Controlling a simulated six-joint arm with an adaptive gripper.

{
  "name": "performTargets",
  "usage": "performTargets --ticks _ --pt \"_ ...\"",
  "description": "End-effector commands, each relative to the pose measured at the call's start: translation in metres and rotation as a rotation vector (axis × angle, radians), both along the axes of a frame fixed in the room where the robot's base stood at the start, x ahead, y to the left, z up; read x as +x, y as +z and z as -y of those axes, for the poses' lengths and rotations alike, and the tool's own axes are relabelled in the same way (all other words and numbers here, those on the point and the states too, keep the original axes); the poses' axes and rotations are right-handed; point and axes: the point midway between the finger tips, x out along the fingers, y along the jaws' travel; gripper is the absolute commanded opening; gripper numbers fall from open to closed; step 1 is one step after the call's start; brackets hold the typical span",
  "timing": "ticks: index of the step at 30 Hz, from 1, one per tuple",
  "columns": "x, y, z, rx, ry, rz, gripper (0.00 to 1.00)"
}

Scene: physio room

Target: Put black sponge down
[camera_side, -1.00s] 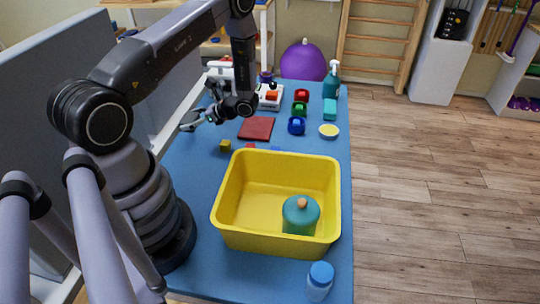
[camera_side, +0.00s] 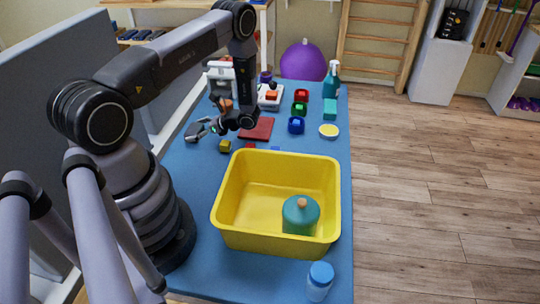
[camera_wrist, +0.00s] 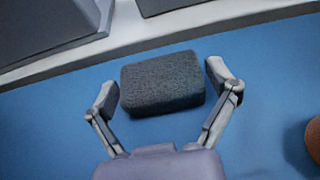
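The black sponge (camera_wrist: 162,83) is a dark, rough block on the blue tabletop in the wrist view, close to the pale table edge. My gripper (camera_wrist: 165,85) is open, with one finger on each side of the sponge and a narrow gap showing at both sides. In the side view my gripper (camera_side: 207,128) is low over the left edge of the table. The sponge shows there as a small dark shape (camera_side: 193,132) at the fingertips, partly hidden by them.
A yellow tub (camera_side: 230,222) holding a teal jar (camera_side: 300,216) stands in front. A yellow cube (camera_side: 225,146) and a dark red pad (camera_side: 257,129) lie near my gripper. Coloured blocks, a spray bottle (camera_side: 332,80) and a white device stand farther back.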

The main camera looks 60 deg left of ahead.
Motion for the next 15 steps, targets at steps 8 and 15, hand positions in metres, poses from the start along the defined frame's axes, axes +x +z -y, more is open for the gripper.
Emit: performTargets --ticks 8,15 --pt "0.0 0.0003 0.0 0.0 0.0 0.0 1.0" --pt "0.0054 0.0061 0.0041 0.002 -0.002 0.002 1.0"
